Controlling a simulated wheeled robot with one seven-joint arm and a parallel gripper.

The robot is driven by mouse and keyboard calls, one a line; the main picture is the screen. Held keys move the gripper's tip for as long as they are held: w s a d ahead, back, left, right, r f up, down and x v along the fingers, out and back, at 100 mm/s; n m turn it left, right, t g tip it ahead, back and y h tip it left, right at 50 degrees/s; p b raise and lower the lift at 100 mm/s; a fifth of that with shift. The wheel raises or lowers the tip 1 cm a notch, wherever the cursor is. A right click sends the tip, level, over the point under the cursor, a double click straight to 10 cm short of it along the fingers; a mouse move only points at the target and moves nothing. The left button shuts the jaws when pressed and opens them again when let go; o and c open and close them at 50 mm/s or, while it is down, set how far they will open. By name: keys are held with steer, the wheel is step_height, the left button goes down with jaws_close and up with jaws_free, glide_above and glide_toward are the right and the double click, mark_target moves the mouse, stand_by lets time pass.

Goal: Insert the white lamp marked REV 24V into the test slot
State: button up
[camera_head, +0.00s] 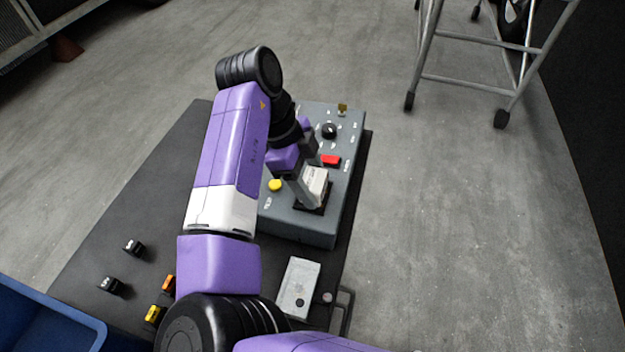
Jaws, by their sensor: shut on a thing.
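My gripper (311,190) is over the near part of the grey test box (302,232), pointing down. It is shut on a white lamp (318,180), which stands at a dark square opening, the test slot (325,208). I cannot tell how deep the lamp sits in the slot, and its marking is too small to read. My arm hides part of the box's left side.
The box top carries a yellow button (275,185), a red switch (330,159) and a black knob (329,131). Several small black, orange and yellow pieces lie on the dark bench (85,262) at left. A pale block (299,284) lies in front. A blue bin (40,318) is at lower left.

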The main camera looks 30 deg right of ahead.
steer(key=shift+r, duration=0.15)
steer(key=shift+r+p, duration=0.3)
steer(key=shift+p, duration=0.05)
steer(key=shift+f+b, duration=0.45)
steer(key=shift+f, duration=0.25)
stand_by(1.4)
steer(key=o, duration=1.2)
steer(key=p+v, duration=0.7)
steer(key=v, duration=0.4)
